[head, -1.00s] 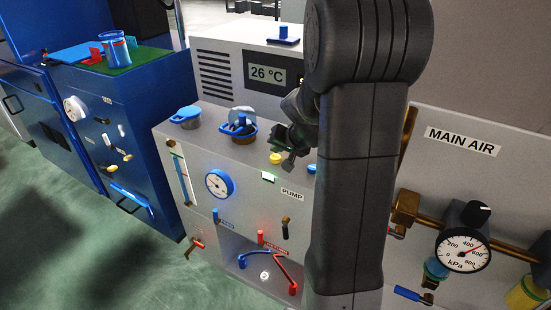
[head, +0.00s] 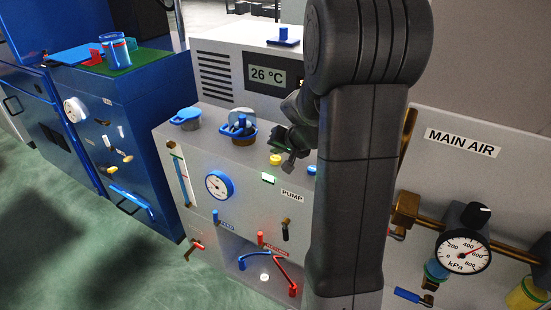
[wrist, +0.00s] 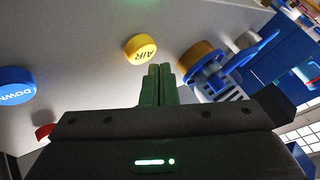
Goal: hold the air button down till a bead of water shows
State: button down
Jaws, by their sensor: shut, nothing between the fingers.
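The yellow AIR button (head: 275,159) sits on the top of the grey pump cabinet. In the wrist view the AIR button (wrist: 140,47) is just beyond and slightly left of my fingertips. My gripper (wrist: 158,70) is shut and empty, its tips pointing at the cabinet close to the button. I cannot tell whether they touch it. No bead of water can be made out in either view.
The blue DOWN button (wrist: 15,86) is left of my gripper in the wrist view. A blue-handled lidded port (head: 238,130) stands behind the AIR button. The pump gauge (head: 219,185) and an open bay with red and blue pipes (head: 287,272) are on the front. The main air gauge (head: 463,251) is right.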

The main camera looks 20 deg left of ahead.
aim_at(278, 160)
jog(key=shift+f, duration=0.1)
dwell(0.7)
jog(key=shift+f+b, duration=0.4)
jog(key=shift+b, duration=0.25)
jog(key=shift+f+b, duration=0.45)
jog(key=shift+b, duration=0.15)
dwell(0.6)
dwell(2.8)
jog(key=shift+r+p, duration=0.6)
jog(key=shift+r, duration=0.35)
jog(key=shift+r, duration=0.1)
notch_tip(278, 160, up, 5)
jog(key=p, duration=0.3)
jog(key=shift+p, duration=0.3)
jog(key=shift+d, duration=0.1)
